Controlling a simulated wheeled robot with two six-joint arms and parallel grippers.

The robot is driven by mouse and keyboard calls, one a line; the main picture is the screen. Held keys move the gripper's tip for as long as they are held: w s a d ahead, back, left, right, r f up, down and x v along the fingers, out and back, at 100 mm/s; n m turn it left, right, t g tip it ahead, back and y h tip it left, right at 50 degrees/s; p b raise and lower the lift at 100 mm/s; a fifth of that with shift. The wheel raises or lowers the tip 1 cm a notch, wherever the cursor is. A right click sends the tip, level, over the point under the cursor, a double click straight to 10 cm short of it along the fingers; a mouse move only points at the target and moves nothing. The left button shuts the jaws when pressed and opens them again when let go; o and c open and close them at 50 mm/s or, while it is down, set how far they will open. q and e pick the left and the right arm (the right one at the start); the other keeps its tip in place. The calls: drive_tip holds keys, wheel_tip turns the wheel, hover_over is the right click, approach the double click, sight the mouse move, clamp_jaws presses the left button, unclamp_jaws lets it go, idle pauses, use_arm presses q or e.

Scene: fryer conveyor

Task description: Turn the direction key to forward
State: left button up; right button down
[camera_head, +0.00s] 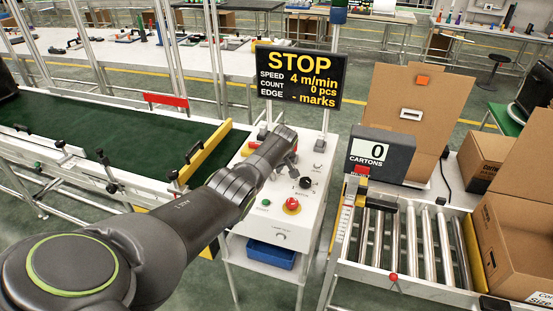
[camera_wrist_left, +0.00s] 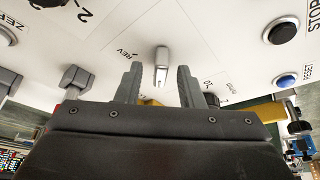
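The direction key (camera_wrist_left: 162,65) is a small silver key on the white control panel (camera_head: 309,206), with a "REV" label to its left in the left wrist view. Another label to its right is partly covered by a finger. My left gripper (camera_wrist_left: 159,80) is open, with one finger on each side of the key's near end. I see no clear contact, and cannot tell which setting the key points to. In the head view my left gripper (camera_head: 287,152) reaches over the upper part of the panel and hides the key. My right gripper is not in view.
The panel carries a red stop button (camera_head: 291,205), a black knob (camera_head: 305,182) and a green button (camera_head: 266,202). The display above (camera_head: 299,75) reads STOP. A green conveyor (camera_head: 110,145) lies left; a roller table (camera_head: 425,240) and cartons (camera_head: 516,235) stand right.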

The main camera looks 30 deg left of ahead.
use_arm(q)
drive_tip(key=shift+d+r, duration=0.15)
drive_tip(key=shift+r, duration=0.3)
drive_tip(key=v, duration=1.6)
drive_tip(key=shift+s+p, duration=0.2)
drive_tip(key=shift+p, duration=0.15)
